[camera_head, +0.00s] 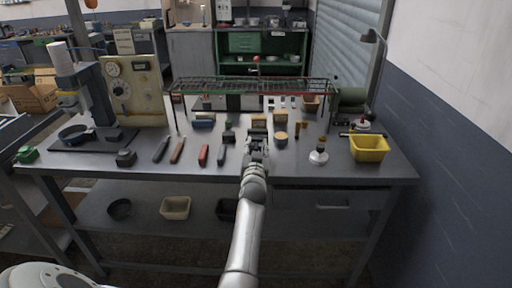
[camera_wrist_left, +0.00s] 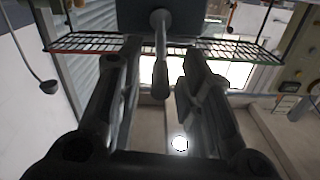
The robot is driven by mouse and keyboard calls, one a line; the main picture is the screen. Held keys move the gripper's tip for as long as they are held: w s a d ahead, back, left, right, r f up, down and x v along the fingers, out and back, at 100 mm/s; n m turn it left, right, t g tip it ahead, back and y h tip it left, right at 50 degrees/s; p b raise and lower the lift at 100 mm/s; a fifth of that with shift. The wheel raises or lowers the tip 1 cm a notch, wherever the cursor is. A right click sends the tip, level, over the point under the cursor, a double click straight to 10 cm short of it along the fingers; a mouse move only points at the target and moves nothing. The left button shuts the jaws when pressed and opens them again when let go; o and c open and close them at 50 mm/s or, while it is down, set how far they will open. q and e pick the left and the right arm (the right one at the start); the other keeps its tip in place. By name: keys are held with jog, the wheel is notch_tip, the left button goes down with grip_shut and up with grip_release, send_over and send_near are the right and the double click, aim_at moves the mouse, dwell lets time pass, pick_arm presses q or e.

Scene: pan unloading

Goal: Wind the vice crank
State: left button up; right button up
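My left gripper (camera_head: 257,141) reaches over the front of the metal workbench (camera_head: 300,172), near its middle. In the left wrist view, its two dark fingers (camera_wrist_left: 161,52) are spread apart. A grey crank handle (camera_wrist_left: 160,76) with a rounded end shows between them, running down from a round hub on a dark grey block (camera_wrist_left: 188,28), likely the vice body. Gaps show on both sides of the handle, so the fingers look open around it. In the head view, the gripper hides the crank. My right gripper is in neither view.
A wire rack (camera_head: 285,84) stands over the back of the bench. Several hand tools, including a red-handled one (camera_head: 203,155), lie left of the gripper. A white-based item (camera_head: 319,156) and a yellow bin (camera_head: 369,148) stand right. A drill press (camera_head: 85,95) stands far left.

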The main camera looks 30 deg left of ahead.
pick_arm(q)
jog(key=shift+s+d+r, duration=0.1)
jog(key=shift+c, duration=1.2)
grip_shut()
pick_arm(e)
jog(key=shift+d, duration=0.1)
pick_arm(q)
jog(key=shift+n, duration=0.3)
